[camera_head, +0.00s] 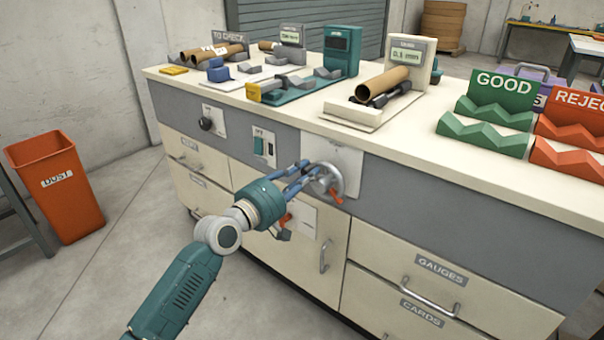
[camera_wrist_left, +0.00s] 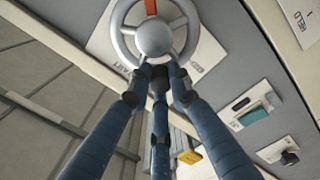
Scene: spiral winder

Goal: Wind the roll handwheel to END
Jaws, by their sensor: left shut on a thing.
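The grey metal handwheel (camera_head: 326,181) stands on a pale plate (camera_head: 346,160) on the front of the bench. It has a round hub, spokes and an orange mark, which points to the lower right in the head view. In the left wrist view the wheel (camera_wrist_left: 153,38) fills the top middle, with its orange mark at the top. My left gripper (camera_head: 311,170) has its blue fingers closed together at the wheel, and the dark fingertips (camera_wrist_left: 157,78) meet just below the hub. The fingers hide part of the rim and the plate's lettering. My right gripper is out of view.
A green switch (camera_head: 259,146) and a black knob (camera_head: 205,124) sit left of the wheel. A second orange part (camera_head: 284,220) shows low beside my gripper. Drawers with handles (camera_head: 430,300) lie below right. An orange dust bin (camera_head: 62,187) stands on open floor at left.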

